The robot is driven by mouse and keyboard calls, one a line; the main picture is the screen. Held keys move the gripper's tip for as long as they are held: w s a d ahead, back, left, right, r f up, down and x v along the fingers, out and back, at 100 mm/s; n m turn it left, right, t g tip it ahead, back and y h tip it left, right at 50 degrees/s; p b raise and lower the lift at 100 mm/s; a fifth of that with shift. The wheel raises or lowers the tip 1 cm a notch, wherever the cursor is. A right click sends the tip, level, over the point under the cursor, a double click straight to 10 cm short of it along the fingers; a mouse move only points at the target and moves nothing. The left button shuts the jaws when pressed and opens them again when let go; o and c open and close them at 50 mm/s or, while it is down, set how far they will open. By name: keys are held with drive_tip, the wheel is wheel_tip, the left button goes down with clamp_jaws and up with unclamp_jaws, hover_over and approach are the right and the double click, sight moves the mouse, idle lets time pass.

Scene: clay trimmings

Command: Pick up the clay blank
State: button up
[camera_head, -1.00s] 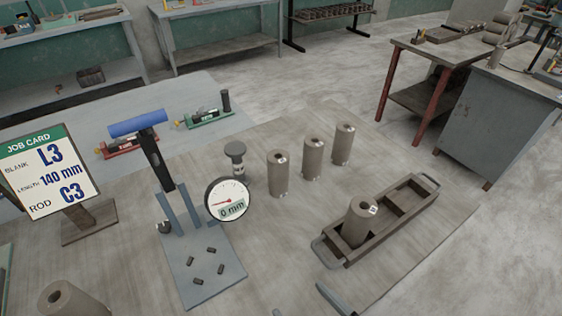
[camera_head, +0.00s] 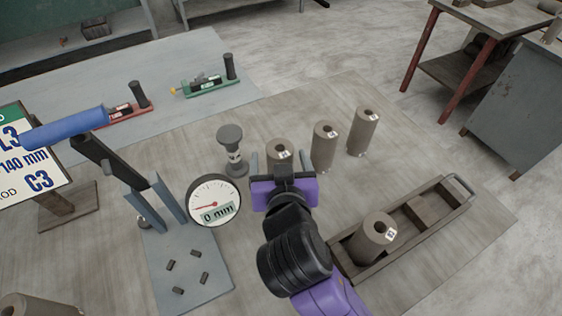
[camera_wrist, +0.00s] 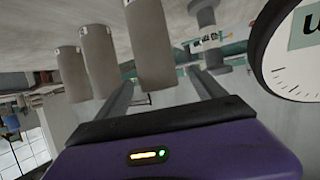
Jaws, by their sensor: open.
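Three brown-grey clay blanks with top holes and small white labels stand upright in a row: a near one (camera_head: 282,148), a middle one (camera_head: 325,146) and a far one (camera_head: 363,131). Another blank (camera_head: 372,236) stands tilted in a wooden tray (camera_head: 340,262). The labels are too small to read surely. My gripper (camera_head: 281,164) is open and empty, with the near blank lined up between its fingers; contact is not visible. The wrist view shows the scene inverted, with that blank (camera_wrist: 152,45) beyond the open fingers (camera_wrist: 163,90). My gripper hides the near blank's lower part.
A job card (camera_head: 30,165) reads L3, 140 mm, C3. A dial gauge (camera_head: 214,202) showing 0 mm and a blue-handled press (camera_head: 65,128) stand left. A dark knobbed post (camera_head: 231,148) stands close left of the near blank. Another blank is cut off at lower left.

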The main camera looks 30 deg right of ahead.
sight(279, 146)
drive_tip(key=shift+p+x, duration=0.45)
drive_tip(key=shift+x, duration=2.65)
drive_tip(key=shift+r, duration=0.1)
clamp_jaws()
